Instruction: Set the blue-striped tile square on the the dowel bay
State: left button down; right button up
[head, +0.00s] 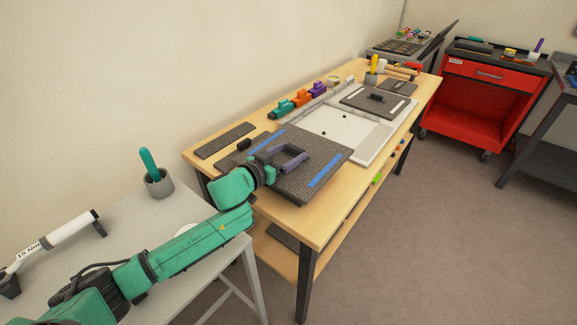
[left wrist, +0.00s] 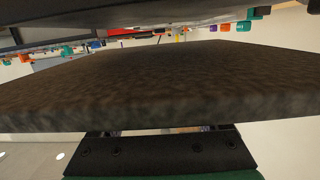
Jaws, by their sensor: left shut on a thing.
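The blue-striped tile (head: 318,154) is a dark speckled slab with a blue stripe along two opposite sides. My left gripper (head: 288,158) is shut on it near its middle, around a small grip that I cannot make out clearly. The tile looks roughly level, over the near part of the wooden table; its height above the table is hard to judge. In the left wrist view the slab (left wrist: 160,90) spans the picture. The dowel bay (head: 352,132) is a pale, bare area with small dark dowels, just beyond the tile, which hides its near part. My right gripper is out of view.
A dark tile with white stripes (head: 362,102) lies beyond the bay. Teal (head: 282,107), orange (head: 302,97) and purple (head: 318,89) items line the wall side. A dark strip (head: 225,140) lies at left. A grey cup (head: 158,183) stands on the near grey table. A red cart (head: 487,97) stands far right.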

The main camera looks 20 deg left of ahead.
pick_arm(q)
notch_tip(320, 180, down, 3)
jog(key=shift+r, duration=0.15)
jog(key=shift+f, duration=0.3)
grip_release()
jog(key=shift+f, duration=0.1)
